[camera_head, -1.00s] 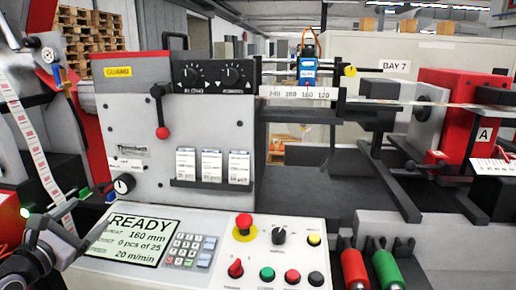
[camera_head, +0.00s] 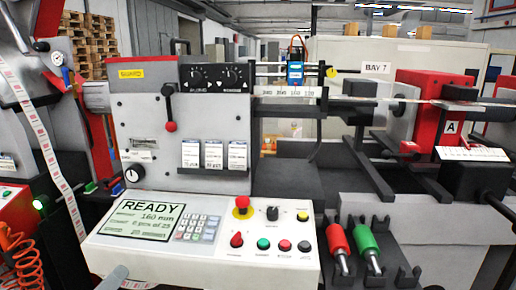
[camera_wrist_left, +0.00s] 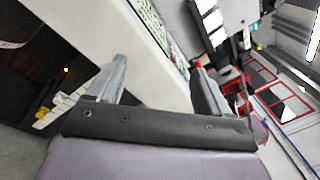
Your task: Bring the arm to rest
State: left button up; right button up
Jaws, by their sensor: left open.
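My left gripper (camera_wrist_left: 158,84) shows in the left wrist view with its two grey fingers spread wide apart. It is open, and no object is held between the fingers. The pale edge of the control console (camera_wrist_left: 160,40) passes behind the fingers, with part of its green screen (camera_wrist_left: 150,18) at the top. In the head view only a small grey piece, likely of my left gripper (camera_head: 112,279), shows at the bottom edge, below the console's front left corner. The rest of my left arm is out of that view. My right gripper is in neither view.
The console (camera_head: 200,258) carries a READY screen (camera_head: 145,220), a keypad and a red emergency button (camera_head: 242,203). A red-handled tool (camera_head: 337,240) and a green-handled tool (camera_head: 364,238) hang at its right. A label web (camera_head: 45,145) and orange coiled hose (camera_head: 28,268) are at left.

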pick_arm(q)
jog(key=s+d+f+n+g+y, duration=0.1)
jog(key=s+d+f+n+g, duration=0.3)
jog(key=s+f+n, duration=0.5)
jog(key=s+d+f+n+g+p, duration=0.1)
jog(key=s+d+f+n+g, duration=0.2)
jog(key=n, duration=1.4)
jog(key=s+d+f, duration=0.3)
jog(key=s+f, duration=0.3)
jog(key=f, duration=0.2)
jog(key=shift+s+d+f+n+g+y, duration=0.3)
jog(key=shift+s+f+n+g+y, duration=0.1)
